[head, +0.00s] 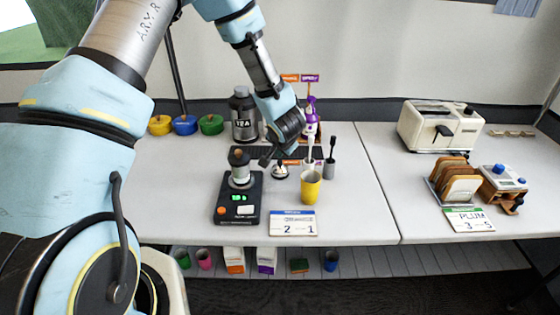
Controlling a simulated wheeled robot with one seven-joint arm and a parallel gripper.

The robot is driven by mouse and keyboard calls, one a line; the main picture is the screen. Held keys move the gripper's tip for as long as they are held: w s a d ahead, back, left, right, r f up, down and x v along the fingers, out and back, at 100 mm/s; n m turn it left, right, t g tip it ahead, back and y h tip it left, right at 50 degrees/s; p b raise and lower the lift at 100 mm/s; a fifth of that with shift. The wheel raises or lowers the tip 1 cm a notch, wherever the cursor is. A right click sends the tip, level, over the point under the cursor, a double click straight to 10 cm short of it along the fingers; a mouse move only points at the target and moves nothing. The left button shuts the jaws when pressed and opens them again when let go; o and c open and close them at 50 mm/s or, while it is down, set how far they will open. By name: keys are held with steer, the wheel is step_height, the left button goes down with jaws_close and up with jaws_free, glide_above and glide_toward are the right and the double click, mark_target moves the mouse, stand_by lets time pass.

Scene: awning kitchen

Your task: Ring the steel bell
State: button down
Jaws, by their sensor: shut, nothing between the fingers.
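The steel bell (280,172) is a small shiny dome on the left white table, between the black scale and the yellow cup. My gripper (266,161) hangs from above, with its dark fingers angled down and to the left. The fingers are shut and empty, and their tips appear close to the bell, a little above and left of it in the picture. The gripper partly covers the area behind the bell. I cannot tell whether the fingertips touch it.
The black scale (239,205) bears a grey canister. The yellow cup (311,187) and a grey cup holding a dark utensil (329,168) stand to the right. A number card (293,223) lies in front. A tea canister (243,116) stands behind.

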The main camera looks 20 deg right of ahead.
mark_target(279, 164)
steer(key=shift+r, duration=0.1)
step_height(279, 164, up, 5)
steer(key=p, duration=0.5)
stand_by(0.3)
stand_by(0.4)
steer(key=w+a+r+n+g, duration=0.1)
steer(key=a+r+n, duration=0.2)
steer(key=a+r, duration=0.45)
steer(key=a+r+n+g, duration=0.15)
steer(key=a+r, duration=0.25)
steer(key=a, duration=0.6)
steer(key=s+a+r+n+g+y, duration=0.1)
steer(key=s+a+r+n, duration=0.1)
steer(key=s+a, duration=0.3)
steer(key=s+a+r+n+g+y, duration=0.1)
steer(key=s+a+n, duration=0.4)
steer(key=a, duration=0.8)
steer(key=shift+s+a+r+g+b, duration=0.35)
steer(key=shift+s+r+g+b, duration=0.1)
steer(key=shift+s+r, duration=0.15)
